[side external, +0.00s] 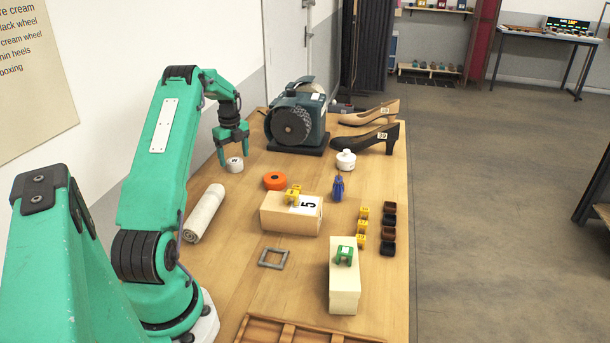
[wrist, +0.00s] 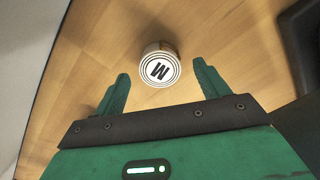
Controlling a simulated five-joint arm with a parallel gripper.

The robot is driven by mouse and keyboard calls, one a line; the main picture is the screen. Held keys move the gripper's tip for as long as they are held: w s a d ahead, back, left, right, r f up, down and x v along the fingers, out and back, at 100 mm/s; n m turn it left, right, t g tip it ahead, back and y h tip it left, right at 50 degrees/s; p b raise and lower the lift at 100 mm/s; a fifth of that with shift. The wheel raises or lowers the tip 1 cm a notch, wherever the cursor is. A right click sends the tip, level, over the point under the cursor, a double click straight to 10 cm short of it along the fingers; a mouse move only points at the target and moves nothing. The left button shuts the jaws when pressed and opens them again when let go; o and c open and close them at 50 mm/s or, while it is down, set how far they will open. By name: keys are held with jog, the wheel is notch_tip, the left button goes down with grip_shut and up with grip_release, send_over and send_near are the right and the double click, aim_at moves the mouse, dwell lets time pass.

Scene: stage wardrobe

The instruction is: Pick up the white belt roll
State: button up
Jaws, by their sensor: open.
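The white belt roll (side external: 234,166) is a small, short cylinder lying flat on the wooden table at the back left. In the wrist view the roll (wrist: 160,66) shows a round white top with dark rings and a black letter that reads as W or M. My gripper (side external: 235,158) is open and points down at the roll. In the wrist view its green fingers (wrist: 161,72) stand apart, one to each side, with the roll mostly just beyond their tips. Neither finger visibly touches it, and the gap in height is hard to tell.
A grinder with a dark wheel (side external: 292,125) stands behind and right of the roll. An orange roll (side external: 275,180), a cloth roll (side external: 204,213) and a white pot (side external: 346,160) are nearby. Pale blocks (side external: 290,222), a grey frame (side external: 273,258) and two shoes (side external: 365,142) lie farther off.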

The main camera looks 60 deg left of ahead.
jog(key=shift+f, duration=1.45)
jog(key=c, duration=1.1)
